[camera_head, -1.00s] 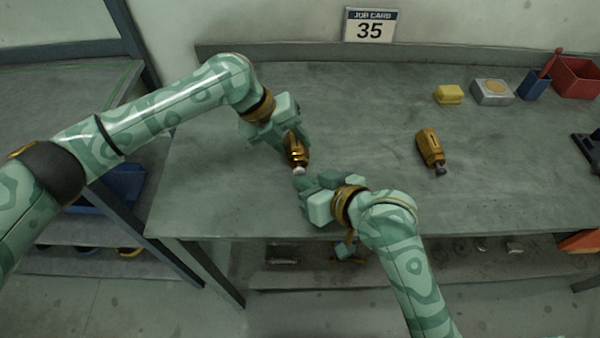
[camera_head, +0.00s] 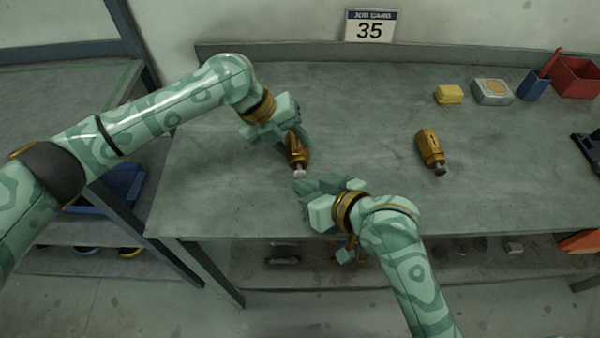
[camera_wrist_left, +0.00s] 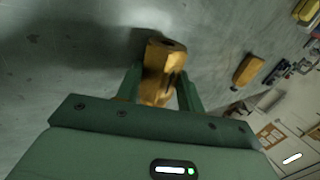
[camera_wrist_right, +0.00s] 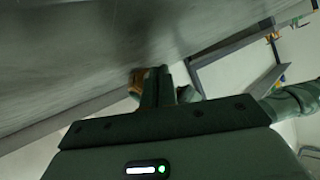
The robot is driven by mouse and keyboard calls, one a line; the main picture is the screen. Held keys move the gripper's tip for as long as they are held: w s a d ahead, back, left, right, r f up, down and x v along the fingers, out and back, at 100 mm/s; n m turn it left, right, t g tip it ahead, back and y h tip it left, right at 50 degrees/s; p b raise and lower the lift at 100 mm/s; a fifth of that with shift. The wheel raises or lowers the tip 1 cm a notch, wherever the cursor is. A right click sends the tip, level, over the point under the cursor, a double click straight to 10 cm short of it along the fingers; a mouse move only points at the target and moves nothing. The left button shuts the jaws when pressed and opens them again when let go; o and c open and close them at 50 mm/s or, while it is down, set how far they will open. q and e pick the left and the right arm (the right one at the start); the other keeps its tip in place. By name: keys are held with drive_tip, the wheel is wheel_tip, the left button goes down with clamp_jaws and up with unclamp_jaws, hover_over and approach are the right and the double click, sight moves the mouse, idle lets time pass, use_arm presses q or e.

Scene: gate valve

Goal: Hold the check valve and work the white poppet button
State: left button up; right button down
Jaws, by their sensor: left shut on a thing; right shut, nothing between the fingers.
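The brass check valve (camera_head: 297,157) is held over the bench with its white poppet button (camera_head: 299,174) pointing toward the bench's front edge. My left gripper (camera_head: 294,139) is shut on its body. In the left wrist view the valve (camera_wrist_left: 163,62) sits between the two fingers, and the white button is not seen there. My right gripper (camera_head: 301,186) is shut and empty, its fingertips just in front of the white button with a small gap. In the right wrist view, part of the valve (camera_wrist_right: 137,78) shows beside the shut fingers (camera_wrist_right: 164,82).
A second brass valve (camera_head: 430,148) with a dark button lies on the bench (camera_head: 370,105) to the right. A yellow block (camera_head: 449,94), a grey box (camera_head: 492,91), a blue holder (camera_head: 534,85) and a red bin (camera_head: 577,76) stand at the back right. The bench middle is clear.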

drive_tip(key=shift+s, duration=0.4)
drive_tip(key=shift+s, duration=0.1)
drive_tip(key=shift+s+d, duration=0.2)
drive_tip(key=shift+s, duration=2.2)
use_arm(q)
drive_tip(key=o, duration=1.1)
drive_tip(key=shift+o, duration=0.2)
